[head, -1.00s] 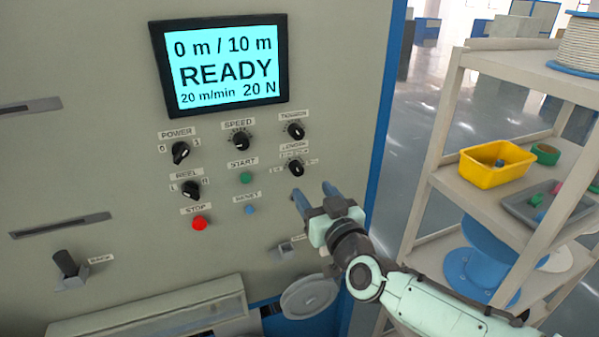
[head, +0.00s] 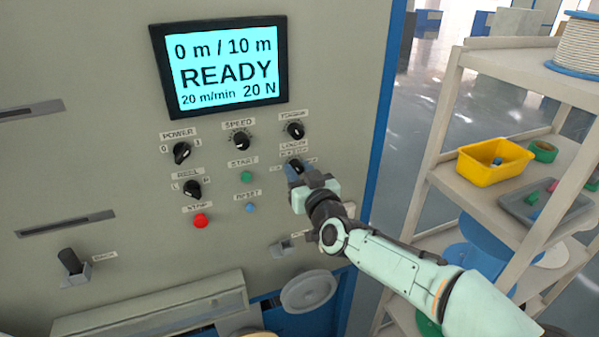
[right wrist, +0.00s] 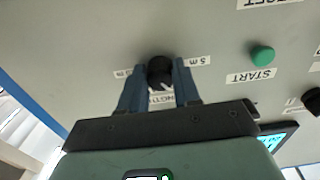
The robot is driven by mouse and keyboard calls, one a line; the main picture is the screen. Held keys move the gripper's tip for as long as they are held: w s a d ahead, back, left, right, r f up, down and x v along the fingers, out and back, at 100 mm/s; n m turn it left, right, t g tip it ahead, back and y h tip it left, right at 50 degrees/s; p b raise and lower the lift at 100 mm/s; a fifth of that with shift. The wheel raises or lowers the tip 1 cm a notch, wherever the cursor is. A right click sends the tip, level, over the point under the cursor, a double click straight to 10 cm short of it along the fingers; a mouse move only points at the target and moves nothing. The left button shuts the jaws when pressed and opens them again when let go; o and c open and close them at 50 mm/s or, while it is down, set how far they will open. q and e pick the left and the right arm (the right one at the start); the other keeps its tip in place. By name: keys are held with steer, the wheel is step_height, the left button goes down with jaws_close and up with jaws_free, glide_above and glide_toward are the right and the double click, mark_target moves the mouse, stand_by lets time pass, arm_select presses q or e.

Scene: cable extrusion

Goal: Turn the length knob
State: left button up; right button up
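The length knob (right wrist: 160,72) is a small black dial on the machine's grey panel. In the head view the length knob (head: 295,166) is partly hidden by my right gripper (head: 300,170). In the right wrist view my right gripper (right wrist: 159,80) has one blue finger on each side of the knob. The fingers look closed in on it, with no clear gap. The screen (head: 222,65) reads 0 m / 10 m, READY, 20 m/min, 20 N. My left gripper is not in view.
The tension knob (head: 295,131) is just above, and the speed knob (head: 241,141) is to the left. The green start button (head: 247,177), blue reset button (head: 251,208) and red stop button (head: 201,221) are nearby. A shelf (head: 450,185) stands at the right.

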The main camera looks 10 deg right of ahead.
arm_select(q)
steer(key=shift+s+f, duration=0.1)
arm_select(e)
steer(key=shift+c, duration=0.4)
steer(key=shift+m+b, duration=0.5)
steer(key=shift+m, duration=0.4)
steer(key=m+b, duration=0.1)
steer(key=m, duration=0.1)
steer(key=shift+f+m, duration=0.1)
steer(key=shift+m, duration=0.2)
steer(key=m+b, duration=0.1)
steer(key=m, duration=0.1)
steer(key=shift+m, duration=0.3)
steer(key=m+b, duration=0.1)
steer(key=m, duration=0.2)
steer(key=shift+m, duration=0.3)
steer(key=m+b, duration=0.2)
steer(key=m, duration=0.8)
steer(key=shift+r+b, duration=0.2)
steer(key=shift+b, duration=0.1)
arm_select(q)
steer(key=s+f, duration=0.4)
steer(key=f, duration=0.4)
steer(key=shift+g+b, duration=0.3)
arm_select(e)
steer(key=shift+r+m, duration=0.1)
steer(key=shift+m, duration=1.5)
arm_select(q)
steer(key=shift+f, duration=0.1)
